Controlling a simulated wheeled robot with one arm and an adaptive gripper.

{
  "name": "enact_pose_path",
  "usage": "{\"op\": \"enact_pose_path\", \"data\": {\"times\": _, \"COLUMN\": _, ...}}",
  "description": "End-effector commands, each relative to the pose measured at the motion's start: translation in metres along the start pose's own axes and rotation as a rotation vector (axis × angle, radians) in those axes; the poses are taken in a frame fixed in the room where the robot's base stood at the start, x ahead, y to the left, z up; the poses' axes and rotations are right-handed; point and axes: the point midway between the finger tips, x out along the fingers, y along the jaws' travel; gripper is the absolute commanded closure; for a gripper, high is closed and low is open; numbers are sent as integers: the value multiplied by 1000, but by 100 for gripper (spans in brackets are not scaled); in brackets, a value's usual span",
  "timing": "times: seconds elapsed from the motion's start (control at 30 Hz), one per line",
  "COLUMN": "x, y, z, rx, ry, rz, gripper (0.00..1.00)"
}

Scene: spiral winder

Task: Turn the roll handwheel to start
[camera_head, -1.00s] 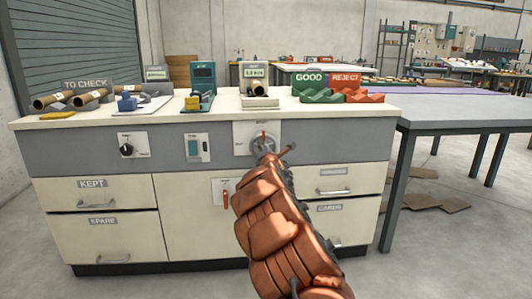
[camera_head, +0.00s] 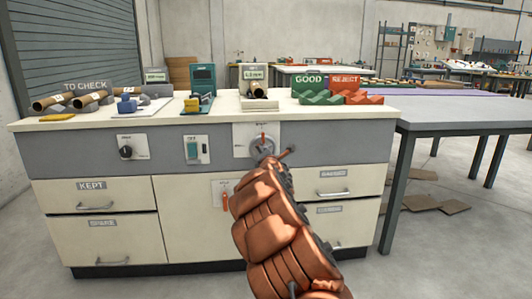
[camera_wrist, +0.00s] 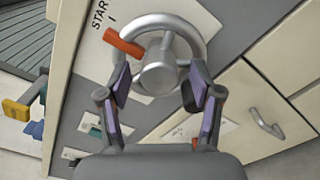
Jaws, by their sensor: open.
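The roll handwheel (camera_head: 262,146) is a grey ring on a pale plate on the cabinet front, partly hidden behind my gripper in the head view. In the wrist view the handwheel (camera_wrist: 160,70) shows its round hub and an orange piece (camera_wrist: 123,43) at its upper left, beside a plate marked START (camera_wrist: 100,20). My gripper (camera_wrist: 158,75) is open, its two fingers spread on either side of the hub and overlapping the lower rim. I cannot tell whether they touch it. My gripper also shows in the head view (camera_head: 272,160).
A dark knob (camera_head: 126,151) and a green switch (camera_head: 193,149) sit left on the same panel. Below are drawers with handles and an orange lever (camera_head: 225,200). Cardboard tubes (camera_head: 90,99) and GOOD and REJECT trays (camera_head: 345,96) stand on top. A grey table (camera_head: 450,115) stands right.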

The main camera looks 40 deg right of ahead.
Motion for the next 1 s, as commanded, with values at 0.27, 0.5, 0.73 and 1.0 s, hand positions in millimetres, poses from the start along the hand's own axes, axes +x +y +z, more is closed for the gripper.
{"op": "enact_pose_path", "data": {"times": 0.27, "x": -25, "y": 0, "z": 0, "rx": -4, "ry": 0, "rz": -1, "gripper": 35}}
{"op": "enact_pose_path", "data": {"times": 0.5, "x": -50, "y": -1, "z": 0, "rx": -3, "ry": 0, "rz": -4, "gripper": 35}}
{"op": "enact_pose_path", "data": {"times": 0.73, "x": -76, "y": -1, "z": 1, "rx": -1, "ry": -1, "rz": -3, "gripper": 35}}
{"op": "enact_pose_path", "data": {"times": 1.0, "x": -103, "y": 1, "z": 1, "rx": -3, "ry": -1, "rz": 1, "gripper": 35}}
